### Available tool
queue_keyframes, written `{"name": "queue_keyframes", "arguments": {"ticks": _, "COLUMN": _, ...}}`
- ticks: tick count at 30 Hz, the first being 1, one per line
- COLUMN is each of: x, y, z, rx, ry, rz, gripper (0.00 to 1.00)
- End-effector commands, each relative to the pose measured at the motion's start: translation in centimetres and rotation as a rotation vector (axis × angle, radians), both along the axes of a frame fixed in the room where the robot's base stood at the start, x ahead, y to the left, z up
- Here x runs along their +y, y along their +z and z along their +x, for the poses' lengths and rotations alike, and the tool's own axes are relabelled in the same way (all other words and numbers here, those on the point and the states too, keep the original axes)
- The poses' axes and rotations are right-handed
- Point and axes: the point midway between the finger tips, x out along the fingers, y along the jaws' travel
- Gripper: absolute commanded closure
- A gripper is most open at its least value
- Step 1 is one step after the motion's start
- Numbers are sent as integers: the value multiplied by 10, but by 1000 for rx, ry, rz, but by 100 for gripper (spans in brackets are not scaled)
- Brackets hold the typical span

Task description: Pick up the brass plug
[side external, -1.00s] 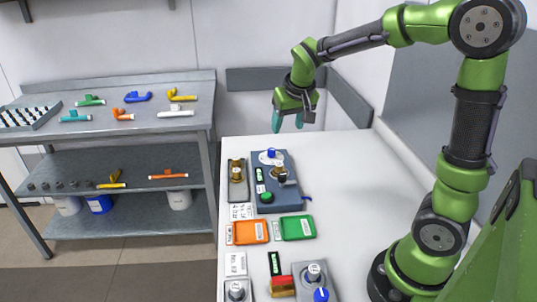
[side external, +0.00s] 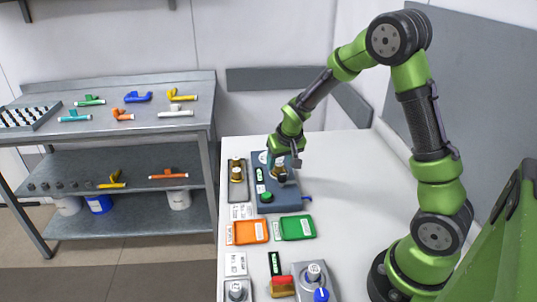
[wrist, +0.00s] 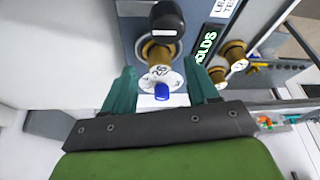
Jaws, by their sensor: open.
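A brass plug (wrist: 158,54) with a black knob stands on a blue-grey test block (side external: 285,201). In the side view its lower part (side external: 280,178) shows beneath my fingers. My gripper (side external: 284,164) is low over the block. A white dial with a blue knob (wrist: 161,91) lies between the fingers, nearer the palm. Another brass fitting (wrist: 235,50) sits on a narrow grey tray (side external: 238,197) left of the block.
The block carries a green button (side external: 266,197) and a lit display (wrist: 206,46). An orange tray (side external: 247,232) and a green tray (side external: 297,228) lie in front. A second grey unit (side external: 316,284) stands nearer the camera. The white table's right side is clear.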

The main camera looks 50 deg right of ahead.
Motion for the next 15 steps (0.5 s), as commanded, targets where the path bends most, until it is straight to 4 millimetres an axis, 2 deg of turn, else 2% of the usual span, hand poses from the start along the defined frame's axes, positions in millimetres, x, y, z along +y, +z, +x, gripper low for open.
{"name": "queue_keyframes", "arguments": {"ticks": 3, "x": -3, "y": -12, "z": 5, "rx": 1, "ry": -1, "rz": 1, "gripper": 42}}
{"name": "queue_keyframes", "arguments": {"ticks": 11, "x": -3, "y": -14, "z": 6, "rx": -2, "ry": -1, "rz": 1, "gripper": 42}}
{"name": "queue_keyframes", "arguments": {"ticks": 15, "x": -3, "y": -14, "z": 6, "rx": -1, "ry": 0, "rz": 0, "gripper": 60}}
